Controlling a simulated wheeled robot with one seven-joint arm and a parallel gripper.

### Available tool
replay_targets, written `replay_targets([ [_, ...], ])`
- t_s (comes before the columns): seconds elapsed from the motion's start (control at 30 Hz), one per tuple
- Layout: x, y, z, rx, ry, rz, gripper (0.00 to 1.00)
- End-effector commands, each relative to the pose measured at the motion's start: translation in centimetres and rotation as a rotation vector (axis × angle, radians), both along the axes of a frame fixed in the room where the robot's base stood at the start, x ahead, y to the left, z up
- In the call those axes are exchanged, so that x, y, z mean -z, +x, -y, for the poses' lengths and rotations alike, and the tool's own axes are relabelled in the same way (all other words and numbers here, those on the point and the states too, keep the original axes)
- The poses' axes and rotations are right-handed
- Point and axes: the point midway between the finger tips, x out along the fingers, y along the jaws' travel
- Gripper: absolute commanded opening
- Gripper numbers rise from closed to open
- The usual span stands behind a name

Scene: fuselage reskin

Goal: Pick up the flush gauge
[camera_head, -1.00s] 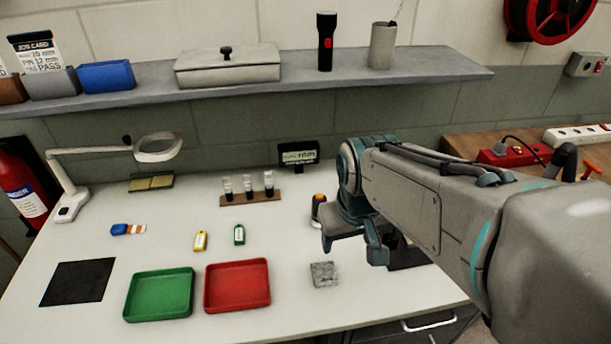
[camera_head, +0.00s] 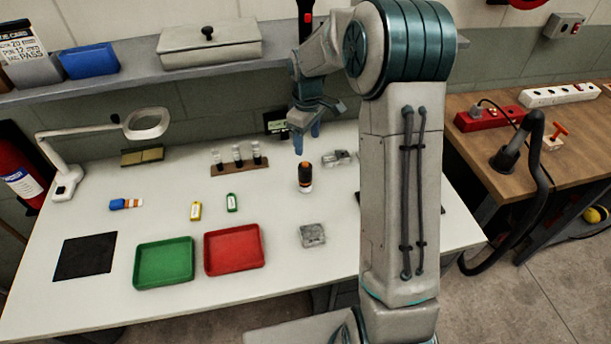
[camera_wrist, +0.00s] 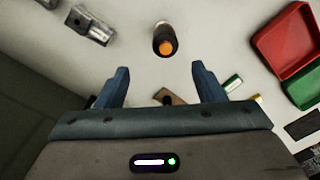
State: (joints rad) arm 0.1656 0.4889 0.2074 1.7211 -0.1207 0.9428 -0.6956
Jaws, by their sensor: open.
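A small upright cylinder with a dark body, an orange top and a pale base stands on the white table (camera_head: 304,177); I take it for the flush gauge. It also shows from above in the wrist view (camera_wrist: 164,40), beyond the fingertips and roughly centred between them. My gripper (camera_head: 307,137) is open and empty, with blue fingers pointing down. It is above the table, near the cylinder's top and apart from it. In the wrist view my gripper (camera_wrist: 160,72) has its two fingers spread wide.
Grey metal blocks lie nearby, one in front (camera_head: 312,235) and one behind (camera_head: 338,158). A rack of small bottles (camera_head: 238,166) and a small display (camera_head: 275,123) stand to the left. A red tray (camera_head: 234,250) and green tray (camera_head: 164,263) lie front left. The shelf (camera_head: 180,78) overhangs behind.

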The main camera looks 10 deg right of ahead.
Motion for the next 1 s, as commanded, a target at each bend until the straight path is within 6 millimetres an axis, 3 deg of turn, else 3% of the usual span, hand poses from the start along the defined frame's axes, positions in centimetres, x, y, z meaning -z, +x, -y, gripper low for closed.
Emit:
replay_targets([
  [0.4, 7.2, -0.1, -0.1, -0.004, 0.001, -0.005, 0.62],
  [0.67, 9.0, -0.2, -0.2, -0.002, 0.001, -0.004, 0.62],
  [1.0, 13.2, -0.6, -0.6, -0.002, 0.001, -0.002, 0.62],
])
